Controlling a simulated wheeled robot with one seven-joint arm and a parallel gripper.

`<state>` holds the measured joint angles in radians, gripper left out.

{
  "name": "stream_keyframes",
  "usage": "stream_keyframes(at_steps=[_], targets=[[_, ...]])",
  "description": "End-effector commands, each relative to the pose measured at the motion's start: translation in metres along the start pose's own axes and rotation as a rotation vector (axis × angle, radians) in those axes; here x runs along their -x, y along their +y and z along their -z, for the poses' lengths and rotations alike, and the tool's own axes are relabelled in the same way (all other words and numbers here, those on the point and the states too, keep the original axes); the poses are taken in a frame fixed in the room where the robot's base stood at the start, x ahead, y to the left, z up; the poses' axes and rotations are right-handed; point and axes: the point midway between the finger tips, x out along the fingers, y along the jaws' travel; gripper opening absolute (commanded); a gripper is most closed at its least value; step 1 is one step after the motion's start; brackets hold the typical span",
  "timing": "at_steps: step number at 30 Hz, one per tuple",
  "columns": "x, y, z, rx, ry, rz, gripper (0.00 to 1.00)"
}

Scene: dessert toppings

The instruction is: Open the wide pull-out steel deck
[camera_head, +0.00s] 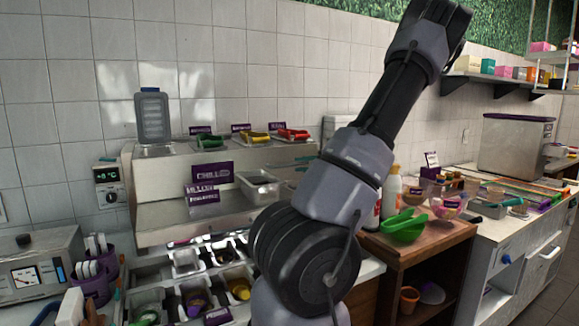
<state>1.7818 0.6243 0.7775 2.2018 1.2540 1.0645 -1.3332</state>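A stepped steel unit (150,185) with purple signs, one reading "CHILL...", stands against the tiled wall at centre left. A wide flat steel deck (165,222) juts from it below the signs, above several inset tubs. Its right end is hidden behind my arm, and I cannot tell how far it is pulled out. No handle on it can be made out. My arm rises from bottom centre to the top right, in front of the unit's right side. My gripper is outside the picture.
Topping tubs (187,262) sit below the deck. A blue-lidded container (152,117) and coloured scoops stand on the unit's top. A dial machine (38,265) stands at left.

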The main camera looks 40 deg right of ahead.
Motion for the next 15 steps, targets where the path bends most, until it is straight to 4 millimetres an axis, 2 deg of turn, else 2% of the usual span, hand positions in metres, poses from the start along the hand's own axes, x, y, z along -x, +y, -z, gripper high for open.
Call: stream_keyframes(at_steps=[1,6,10,15], targets=[[-0.011,0.000,-0.001,-0.001,-0.004,0.002,0.28],[-0.037,0.000,-0.001,-0.001,-0.002,0.002,0.28],[-0.048,0.000,0.000,-0.001,-0.001,0.001,0.28],[-0.052,0.000,0.000,0.001,0.000,-0.001,0.28]])
